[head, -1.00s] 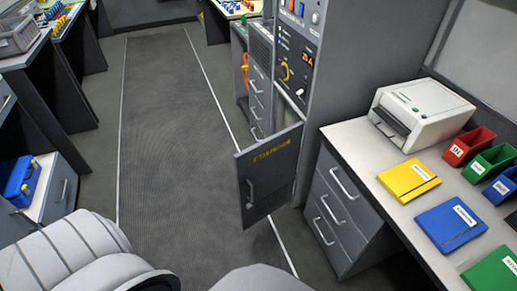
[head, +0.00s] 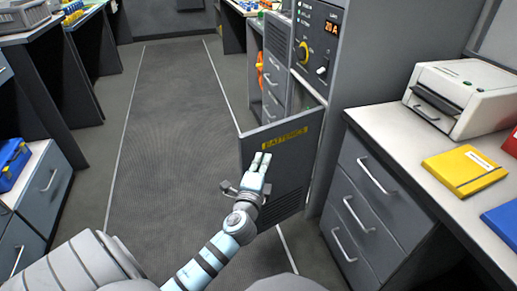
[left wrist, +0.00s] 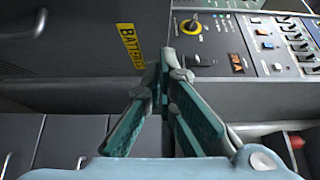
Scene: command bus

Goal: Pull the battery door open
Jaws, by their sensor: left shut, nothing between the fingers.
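The battery door (head: 285,125) is a dark grey panel with a yellow label. In the head view it stands swung out from the tall cabinet, with an opening behind its top edge. My left gripper (head: 261,160) is shut and empty, its fingertips in front of the door just below the label. The arm hides the door's handle area in the head view. In the left wrist view the shut fingers (left wrist: 165,58) point past the label (left wrist: 132,48) on the door (left wrist: 70,65). I cannot tell whether they touch the door. My right gripper is out of view.
The cabinet's control panel (head: 318,45) is behind the door. A drawer unit (head: 365,200) stands close on the right, bearing a white printer (head: 455,92) and a yellow folder (head: 464,170). The floor mat (head: 170,130) to the left is clear.

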